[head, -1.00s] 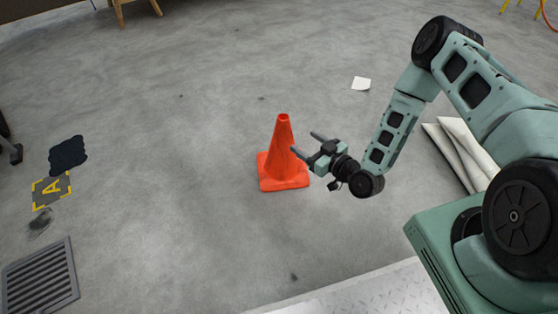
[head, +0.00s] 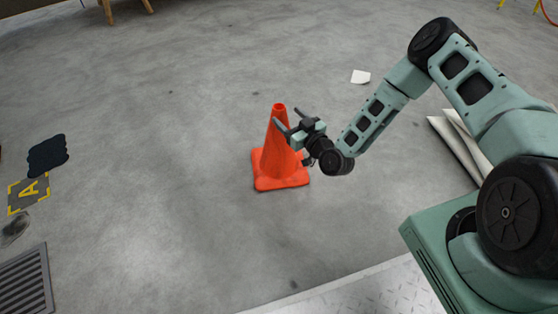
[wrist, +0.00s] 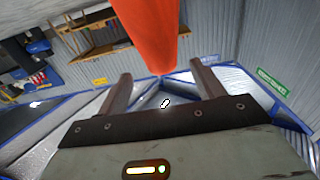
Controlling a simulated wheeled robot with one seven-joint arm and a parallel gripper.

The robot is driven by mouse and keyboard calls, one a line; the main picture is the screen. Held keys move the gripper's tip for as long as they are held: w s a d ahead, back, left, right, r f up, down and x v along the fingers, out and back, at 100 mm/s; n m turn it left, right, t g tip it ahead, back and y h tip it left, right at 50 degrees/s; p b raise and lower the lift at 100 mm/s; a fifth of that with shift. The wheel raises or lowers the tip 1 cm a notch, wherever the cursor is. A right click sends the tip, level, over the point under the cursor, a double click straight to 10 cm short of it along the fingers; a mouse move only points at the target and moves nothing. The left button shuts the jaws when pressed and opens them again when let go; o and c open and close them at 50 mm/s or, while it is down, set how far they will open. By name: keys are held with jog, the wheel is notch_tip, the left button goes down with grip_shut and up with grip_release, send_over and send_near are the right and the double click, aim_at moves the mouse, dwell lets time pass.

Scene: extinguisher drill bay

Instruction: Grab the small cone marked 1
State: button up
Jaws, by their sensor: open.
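An orange cone (head: 279,150) stands upright on the grey floor, on its square base. I see no number on the side that shows. In the wrist view the cone (wrist: 146,32) rises at the top middle, just beyond the fingers. My gripper (head: 286,121) is at the cone's right side, around the height of its upper part. Its two fingers are apart, one on the near side and one towards the far side. In the wrist view the gap of my gripper (wrist: 161,88) is empty. I cannot tell whether a finger touches the cone.
A floor grate (head: 26,283), a yellow-marked A patch (head: 29,191) and a dark mat (head: 48,155) lie at the left. A white paper (head: 361,77) lies behind the cone. White rolled sheets (head: 458,143) lie at the right. The floor around the cone is clear.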

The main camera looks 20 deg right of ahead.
aim_at(283, 113)
jog(key=b+x, duration=0.2)
jog(key=x, duration=0.1)
jog(key=b+x, duration=0.1)
jog(key=x, duration=0.1)
jog(key=shift+a+f+b, duration=0.15)
jog(key=shift+f+b, duration=0.1)
jog(key=shift+b, duration=0.1)
jog(key=shift+w+a+r, duration=0.1)
jog(key=shift+w+r, duration=0.05)
jog(key=shift+w, duration=0.05)
grip_shut()
